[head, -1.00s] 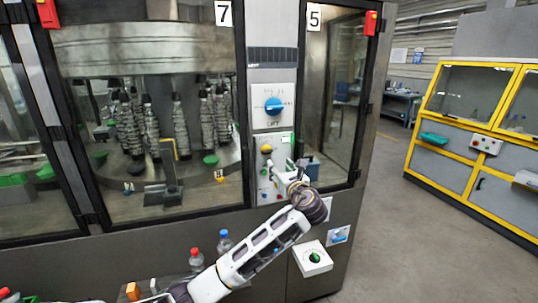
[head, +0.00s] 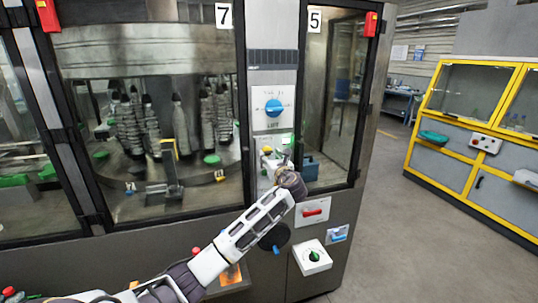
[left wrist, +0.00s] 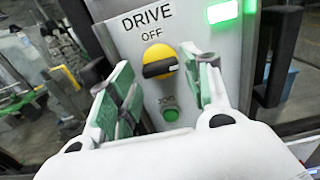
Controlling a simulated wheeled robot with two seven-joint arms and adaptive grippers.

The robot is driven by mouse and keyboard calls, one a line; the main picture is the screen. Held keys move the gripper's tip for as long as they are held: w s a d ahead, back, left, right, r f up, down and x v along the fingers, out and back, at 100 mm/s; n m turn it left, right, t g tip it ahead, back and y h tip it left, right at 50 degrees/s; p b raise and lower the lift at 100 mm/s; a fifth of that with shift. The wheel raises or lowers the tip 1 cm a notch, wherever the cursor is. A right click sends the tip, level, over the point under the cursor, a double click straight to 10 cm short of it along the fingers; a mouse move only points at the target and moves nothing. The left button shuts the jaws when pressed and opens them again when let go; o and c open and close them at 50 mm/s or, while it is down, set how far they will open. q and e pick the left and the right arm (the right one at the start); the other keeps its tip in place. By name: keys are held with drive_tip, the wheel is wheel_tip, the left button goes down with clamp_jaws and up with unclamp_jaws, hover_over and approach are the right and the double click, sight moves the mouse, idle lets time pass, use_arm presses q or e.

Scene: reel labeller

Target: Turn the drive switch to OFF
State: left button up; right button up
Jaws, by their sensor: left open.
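The drive switch (left wrist: 160,62) is a yellow round knob with a black bar handle, under the words DRIVE and OFF in the left wrist view. Its bar lies roughly sideways, slightly tilted, not pointing up at OFF. My left gripper (left wrist: 158,85) is open, with its green-padded fingers on either side of the knob in that view. I cannot tell whether they touch it. In the head view my left gripper (head: 273,163) is at the control panel and partly hides the switch. My right gripper is not in view.
A green JOG button (left wrist: 170,114) sits below the switch and a lit green lamp (left wrist: 222,12) above right. The blue LIFT knob (head: 273,106) is above the panel. A red handle (head: 313,212) and a white box with a green knob (head: 314,257) are below.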

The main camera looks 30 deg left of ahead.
sight(268, 153)
use_arm(q)
drive_tip(key=shift+x, duration=1.25)
drive_tip(key=c, duration=0.7)
drive_tip(key=shift+c, duration=0.2)
